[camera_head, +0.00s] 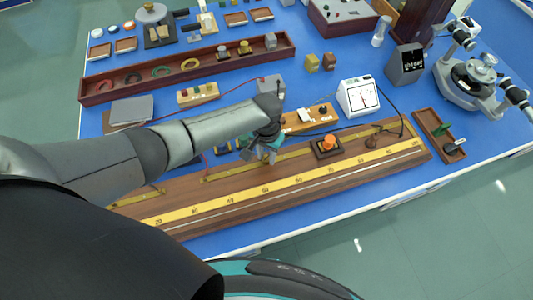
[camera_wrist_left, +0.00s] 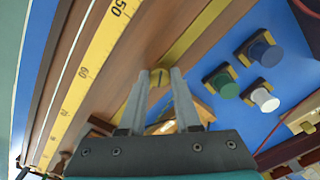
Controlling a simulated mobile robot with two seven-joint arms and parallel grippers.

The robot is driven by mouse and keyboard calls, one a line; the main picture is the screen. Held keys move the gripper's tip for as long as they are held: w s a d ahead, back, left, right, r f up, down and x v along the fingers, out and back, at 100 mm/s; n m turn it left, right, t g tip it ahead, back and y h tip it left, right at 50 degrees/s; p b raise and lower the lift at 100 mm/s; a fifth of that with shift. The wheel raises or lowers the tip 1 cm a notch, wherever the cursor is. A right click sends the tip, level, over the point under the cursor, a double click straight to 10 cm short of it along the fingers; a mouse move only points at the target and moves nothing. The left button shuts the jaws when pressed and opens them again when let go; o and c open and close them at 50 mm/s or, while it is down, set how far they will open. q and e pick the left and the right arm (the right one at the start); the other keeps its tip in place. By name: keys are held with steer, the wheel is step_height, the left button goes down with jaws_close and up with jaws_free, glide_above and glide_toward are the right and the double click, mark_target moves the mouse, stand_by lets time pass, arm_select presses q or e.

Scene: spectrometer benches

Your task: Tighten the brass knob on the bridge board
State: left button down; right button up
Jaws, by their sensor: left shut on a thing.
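The bridge board (camera_head: 290,203) is a long brown wooden board with a yellow scale and brass strips, lying along the front of the blue bench. It also fills the left of the left wrist view (camera_wrist_left: 125,60). My left gripper (camera_head: 265,158) points down over the board's rear brass strip, left of its middle. In the left wrist view, the two grey fingers (camera_wrist_left: 160,74) are shut on the small brass knob (camera_wrist_left: 157,78), which sits on the brass strip between the fingertips. The fingers hide most of the knob there, and in the head view it is hidden. My right gripper is not in view.
An orange-knobbed block (camera_head: 327,145) stands on the board to the right. A white meter (camera_head: 358,97) and a wooden switch block (camera_head: 308,118) stand behind. Blue (camera_wrist_left: 265,50), green (camera_wrist_left: 223,86) and white (camera_wrist_left: 262,98) round-topped pieces stand near my gripper. The bench's front strip is clear.

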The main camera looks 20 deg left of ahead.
arm_select(q)
steer(key=shift+m, duration=0.3)
steer(key=shift+m+p, duration=0.45)
steer(key=shift+m, duration=0.55)
steer(key=m, duration=0.2)
steer(key=shift+m, duration=0.4)
steer(key=m, duration=0.2)
steer(key=shift+m+p, duration=0.4)
steer(key=m, duration=0.3)
steer(key=shift+m, duration=0.3)
steer(key=m, duration=0.6)
steer(key=m+b, duration=0.1)
steer(key=m, duration=0.5)
steer(key=shift+m, duration=0.3)
steer(key=c, duration=0.6)
jaws_free()
